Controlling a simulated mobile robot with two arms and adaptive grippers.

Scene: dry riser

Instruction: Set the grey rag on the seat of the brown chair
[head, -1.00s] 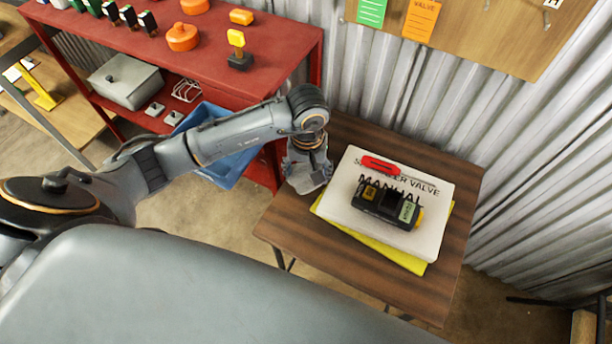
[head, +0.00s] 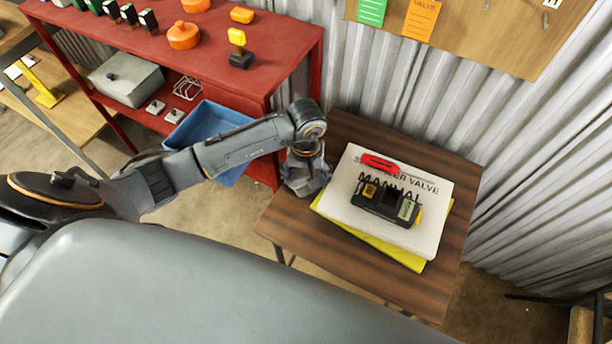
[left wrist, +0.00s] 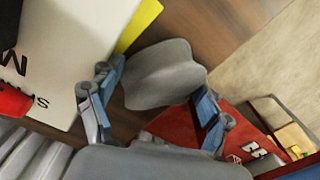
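The grey rag (left wrist: 165,75) is a folded lump on the dark wood table, near its edge, in the left wrist view. My left gripper (left wrist: 158,98) has its two blue-padded fingers spread wide, one on each side of the rag; wood shows between them. I cannot tell whether either pad touches it. In the head view my left gripper (head: 303,180) points down at the table's left corner and mostly hides the rag. No brown chair can be clearly made out. My right gripper is out of view.
The wood table (head: 340,265) holds a white manual (head: 425,232) on a yellow one, with a black device (head: 385,203) and red tool (head: 380,164) on top. A red shelf (head: 215,65) and blue bin (head: 205,122) stand left. Corrugated wall lies behind.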

